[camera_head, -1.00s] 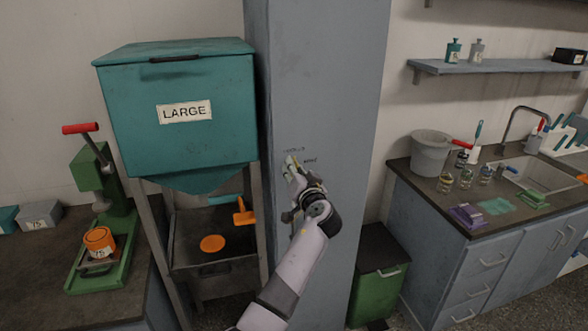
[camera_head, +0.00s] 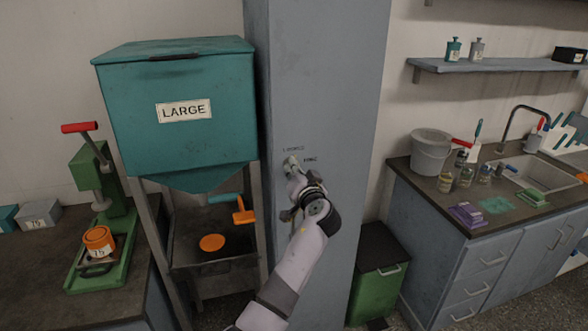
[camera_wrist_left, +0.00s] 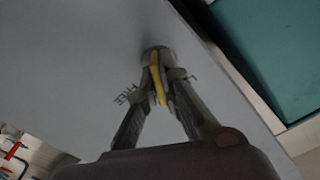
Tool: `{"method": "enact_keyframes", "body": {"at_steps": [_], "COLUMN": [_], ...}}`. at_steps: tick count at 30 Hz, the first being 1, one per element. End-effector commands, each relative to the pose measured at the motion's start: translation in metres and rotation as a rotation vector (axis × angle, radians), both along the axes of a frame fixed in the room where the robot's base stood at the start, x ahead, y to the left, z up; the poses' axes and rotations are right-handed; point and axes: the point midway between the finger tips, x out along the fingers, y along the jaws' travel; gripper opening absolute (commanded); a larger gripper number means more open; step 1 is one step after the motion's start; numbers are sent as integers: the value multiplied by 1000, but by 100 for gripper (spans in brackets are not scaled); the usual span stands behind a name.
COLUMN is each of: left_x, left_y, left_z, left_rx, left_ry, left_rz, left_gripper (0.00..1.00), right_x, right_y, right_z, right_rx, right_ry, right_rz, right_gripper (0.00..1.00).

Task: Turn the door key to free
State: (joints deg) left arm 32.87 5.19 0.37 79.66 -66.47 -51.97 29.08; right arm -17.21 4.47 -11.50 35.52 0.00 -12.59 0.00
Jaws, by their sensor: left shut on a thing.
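The yellow key (camera_wrist_left: 157,72) sits at a round lock (camera_wrist_left: 147,54) on the grey door in the left wrist view. My left gripper (camera_wrist_left: 158,83) is shut on the key, with a finger on each side of it. The label FREE (camera_wrist_left: 127,94) is left of the gripper in this view; another label is partly hidden at its right. The key is mostly hidden there. My right gripper is not in view.
A teal hopper marked LARGE (camera_head: 170,85) stands left of the door on a metal frame. A green bin (camera_head: 378,285) and a sink counter (camera_head: 450,200) are at the right. A green press (camera_head: 95,215) stands at the far left.

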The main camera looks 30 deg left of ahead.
Motion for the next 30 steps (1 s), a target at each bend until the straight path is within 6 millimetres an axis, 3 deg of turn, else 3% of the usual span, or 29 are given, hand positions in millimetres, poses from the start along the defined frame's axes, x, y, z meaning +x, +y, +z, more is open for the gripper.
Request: {"method": "enact_keyframes", "body": {"at_steps": [14,30], "left_x": [1,1], "left_y": [-1,-2], "left_z": [1,0], "left_rx": [240,545], "left_ry": [278,638], "left_rz": [-3,-2], "left_gripper": [0,0], "right_x": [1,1], "right_y": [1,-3], "right_z": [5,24], "right_rx": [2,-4], "right_ry": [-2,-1], "right_rz": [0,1], "right_gripper": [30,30]}}
